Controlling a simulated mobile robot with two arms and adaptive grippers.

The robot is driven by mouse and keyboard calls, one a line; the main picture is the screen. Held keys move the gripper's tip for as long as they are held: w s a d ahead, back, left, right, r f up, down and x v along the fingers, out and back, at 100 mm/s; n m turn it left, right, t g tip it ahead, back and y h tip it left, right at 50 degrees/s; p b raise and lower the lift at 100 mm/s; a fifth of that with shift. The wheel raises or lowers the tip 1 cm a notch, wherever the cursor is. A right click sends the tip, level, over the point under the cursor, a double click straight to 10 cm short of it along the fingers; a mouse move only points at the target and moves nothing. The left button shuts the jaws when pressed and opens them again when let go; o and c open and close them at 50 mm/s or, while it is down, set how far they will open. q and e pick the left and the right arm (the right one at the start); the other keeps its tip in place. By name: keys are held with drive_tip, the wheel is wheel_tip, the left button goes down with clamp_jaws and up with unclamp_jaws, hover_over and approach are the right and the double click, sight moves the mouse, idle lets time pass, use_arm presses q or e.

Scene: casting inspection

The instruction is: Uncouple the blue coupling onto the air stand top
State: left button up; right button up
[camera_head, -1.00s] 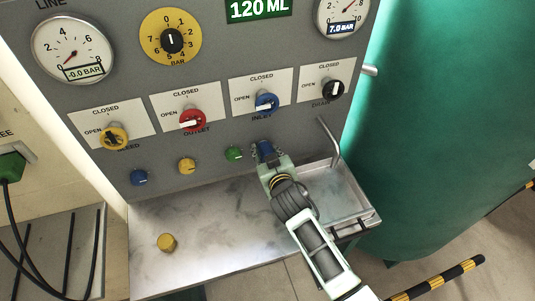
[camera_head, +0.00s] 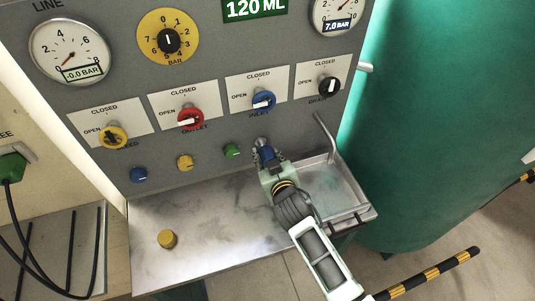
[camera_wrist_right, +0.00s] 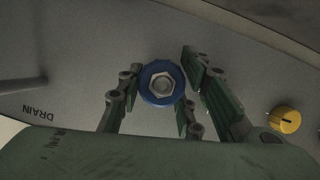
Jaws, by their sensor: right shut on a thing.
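The blue coupling (camera_head: 267,154) is between the fingers of my right gripper (camera_head: 266,162), which is shut on it. It is just in front of the panel, below the INLET valve. A grey metal fitting (camera_head: 261,142) shows behind it; I cannot tell whether the two touch. In the right wrist view the coupling (camera_wrist_right: 148,92) is a blue ring around a metal nut, with fingers on both sides. The air stand top (camera_head: 215,230) is a flat, marbled metal surface below the panel. My left gripper is not in view.
A yellow cap (camera_head: 167,239) sits on the left of the stand top. A metal tray (camera_head: 345,185) with a bent pipe (camera_head: 328,138) is at the right. Blue (camera_head: 138,174), yellow (camera_head: 185,162) and green (camera_head: 232,151) caps line the panel. The middle of the top is clear.

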drive_tip(key=shift+s+d+r, duration=0.1)
drive_tip(key=shift+s+d, duration=0.05)
drive_tip(key=shift+s, duration=0.3)
drive_tip(key=shift+s+d+p, duration=0.3)
drive_tip(key=shift+s+p, duration=0.15)
drive_tip(key=shift+s, duration=0.5)
drive_tip(key=shift+s+d+p, duration=0.3)
drive_tip(key=shift+s+p, duration=0.15)
drive_tip(key=shift+s, duration=0.45)
